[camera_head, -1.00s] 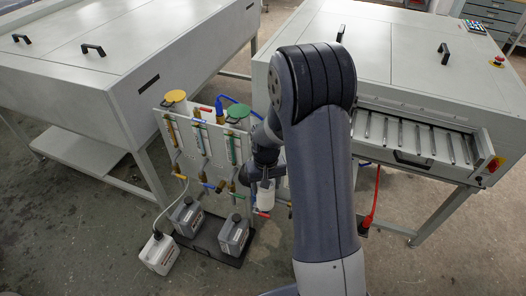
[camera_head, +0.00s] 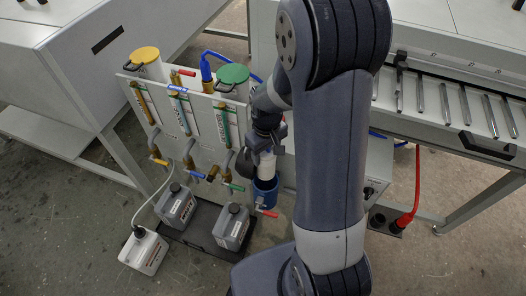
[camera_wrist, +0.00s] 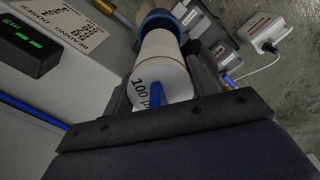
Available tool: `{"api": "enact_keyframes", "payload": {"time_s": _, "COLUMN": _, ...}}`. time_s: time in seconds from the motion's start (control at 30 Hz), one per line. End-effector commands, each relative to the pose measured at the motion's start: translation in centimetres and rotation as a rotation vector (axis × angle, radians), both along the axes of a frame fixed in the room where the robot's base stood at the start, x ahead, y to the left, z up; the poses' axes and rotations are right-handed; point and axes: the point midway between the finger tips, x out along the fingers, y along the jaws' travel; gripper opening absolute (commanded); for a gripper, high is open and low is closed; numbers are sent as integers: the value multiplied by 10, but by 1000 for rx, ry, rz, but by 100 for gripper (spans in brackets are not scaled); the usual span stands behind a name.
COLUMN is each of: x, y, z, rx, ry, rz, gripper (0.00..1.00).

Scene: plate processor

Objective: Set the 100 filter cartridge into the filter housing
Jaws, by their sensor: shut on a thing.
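My gripper (camera_head: 266,150) is shut on the white 100 filter cartridge (camera_head: 266,168), pointing down. In the wrist view the cartridge (camera_wrist: 160,72) sits between the two fingers, its "100 µ" end face and a blue tab toward the camera. The blue filter housing (camera_head: 265,193) is directly below it in the head view, beside the panel's right end. Its blue rim (camera_wrist: 158,17) shows at the cartridge's far end in the wrist view. The cartridge's lower end is at the housing mouth; I cannot tell how far inside it is.
The panel (camera_head: 205,140) with valves and yellow and green lids stands left of my gripper. Grey canisters (camera_head: 232,228) and a white canister (camera_head: 143,251) stand below on the floor side. A red-handled valve (camera_head: 266,213) is beneath the housing. The roller machine (camera_head: 470,140) is at right.

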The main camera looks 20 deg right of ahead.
Motion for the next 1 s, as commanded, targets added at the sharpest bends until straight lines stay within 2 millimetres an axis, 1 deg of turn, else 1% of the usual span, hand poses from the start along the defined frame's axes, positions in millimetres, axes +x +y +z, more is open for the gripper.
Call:
{"api": "enact_keyframes", "payload": {"time_s": 0.27, "x": -1, "y": 0, "z": -11, "rx": 0, "ry": 0, "rz": 6, "gripper": 30}}
{"api": "enact_keyframes", "payload": {"time_s": 0.63, "x": -1, "y": 0, "z": -38, "rx": 0, "ry": 1, "rz": 6, "gripper": 30}}
{"api": "enact_keyframes", "payload": {"time_s": 0.73, "x": -1, "y": 0, "z": -41, "rx": 0, "ry": 1, "rz": 6, "gripper": 30}}
{"api": "enact_keyframes", "payload": {"time_s": 1.0, "x": -1, "y": 0, "z": -40, "rx": 0, "ry": 0, "rz": 6, "gripper": 30}}
